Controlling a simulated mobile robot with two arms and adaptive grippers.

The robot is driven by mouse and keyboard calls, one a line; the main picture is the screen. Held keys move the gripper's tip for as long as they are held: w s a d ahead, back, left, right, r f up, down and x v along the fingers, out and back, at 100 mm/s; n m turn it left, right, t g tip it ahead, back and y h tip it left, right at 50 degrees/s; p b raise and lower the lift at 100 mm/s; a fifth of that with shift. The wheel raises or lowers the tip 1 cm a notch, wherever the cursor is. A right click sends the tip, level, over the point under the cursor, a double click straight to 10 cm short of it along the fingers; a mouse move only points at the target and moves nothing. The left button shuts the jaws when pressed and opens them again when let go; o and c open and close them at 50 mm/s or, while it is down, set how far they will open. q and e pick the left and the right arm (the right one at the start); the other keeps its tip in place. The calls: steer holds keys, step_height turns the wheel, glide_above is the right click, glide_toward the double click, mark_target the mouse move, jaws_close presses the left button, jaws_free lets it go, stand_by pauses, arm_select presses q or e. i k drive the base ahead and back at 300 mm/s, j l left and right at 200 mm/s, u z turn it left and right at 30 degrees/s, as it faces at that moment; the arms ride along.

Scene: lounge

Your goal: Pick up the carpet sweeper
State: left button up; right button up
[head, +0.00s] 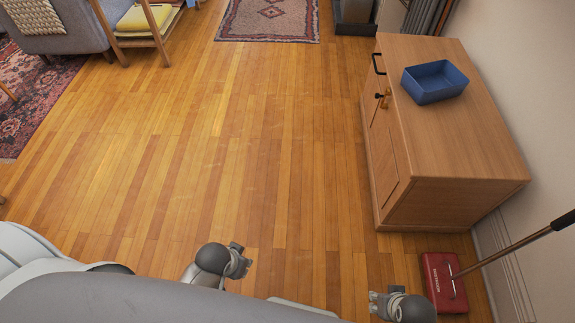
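The carpet sweeper has a red head (443,283) on the wooden floor at the lower right. Its long brown handle (520,243) slants up to the right and leaves the picture at the right edge. My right gripper (373,302) is at the bottom, left of the red head and apart from it in the picture. My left gripper (241,261) is over the floor at the bottom centre, far from the sweeper. Both grippers are small and partly hidden by their wrists, so their finger opening is unclear.
A wooden cabinet (455,125) stands on the right, just behind the sweeper, with a blue tray (434,81) on top. The wall (530,120) runs along the right. The floor (200,150) in the middle is clear. Rugs and a sofa (62,30) are farther back.

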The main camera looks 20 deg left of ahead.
mark_target(443, 278)
steer(key=z, duration=1.5)
